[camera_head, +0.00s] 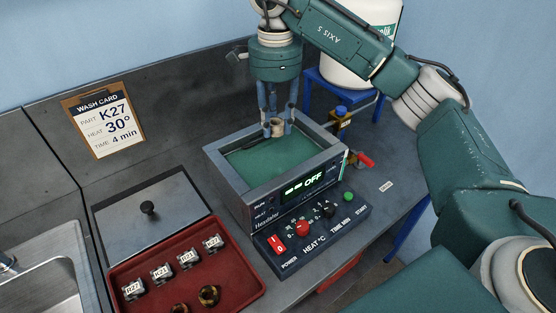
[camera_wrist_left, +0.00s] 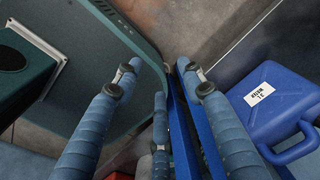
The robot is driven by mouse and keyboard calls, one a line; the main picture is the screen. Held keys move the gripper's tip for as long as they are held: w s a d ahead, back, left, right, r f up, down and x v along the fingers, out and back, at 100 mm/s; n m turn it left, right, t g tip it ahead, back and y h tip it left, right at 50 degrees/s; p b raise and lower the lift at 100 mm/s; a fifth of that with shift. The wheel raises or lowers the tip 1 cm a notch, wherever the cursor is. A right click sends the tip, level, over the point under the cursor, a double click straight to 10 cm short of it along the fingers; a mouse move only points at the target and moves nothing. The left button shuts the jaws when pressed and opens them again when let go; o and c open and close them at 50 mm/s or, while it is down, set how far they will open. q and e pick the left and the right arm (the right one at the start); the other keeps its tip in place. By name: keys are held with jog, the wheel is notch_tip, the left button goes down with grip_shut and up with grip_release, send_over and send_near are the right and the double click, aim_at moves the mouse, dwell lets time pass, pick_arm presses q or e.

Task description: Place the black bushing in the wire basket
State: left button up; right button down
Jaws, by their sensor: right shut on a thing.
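My right gripper (camera_head: 276,124) points down over the open bath of the washer (camera_head: 215,165). It is shut on a small brownish ring-shaped piece (camera_head: 274,128), held above the green surface inside. The piece looks tan-brown, and I cannot tell if it is the black bushing. Two dark, brassy rings lie in the red tray (camera_head: 236,284), one clearly visible (camera_head: 209,295) and one cut by the lower edge (camera_head: 180,308). I cannot make out a wire basket. My left gripper (camera_wrist_left: 163,80) shows in the left wrist view, fingers spread and empty.
The washer's panel (camera_head: 315,228) has knobs and an OFF display. Several labelled metal blocks (camera_head: 188,259) sit in the tray. A grey lid (camera_head: 148,208) lies behind it, with a sink (camera_head: 40,285) at left. A blue water can (camera_wrist_left: 275,105) stands right of my left gripper.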

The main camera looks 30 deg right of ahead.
send_over(277, 169)
notch_tip(277, 169, down, 5)
notch_tip(277, 169, down, 4)
jog(key=shift+r+p, duration=0.2)
jog(key=shift+p, duration=0.25)
jog(key=shift+s+f, duration=0.1)
jog(key=shift+f, duration=0.15)
notch_tip(277, 169, down, 4)
jog(key=shift+r+p, duration=0.1)
jog(key=shift+p, duration=0.5)
pick_arm(q)
jog(key=shift+w+d+r, duration=0.85)
jog(key=shift+r, duration=0.2)
pick_arm(e)
jog(key=shift+f+b, duration=0.2)
jog(key=shift+b, duration=0.1)
jog(key=c, duration=1.4)
grip_release()
jog(key=shift+c, duration=0.2)
pick_arm(q)
jog(key=shift+w+f, duration=0.15)
pick_arm(e)
jog(key=shift+o, duration=0.7)
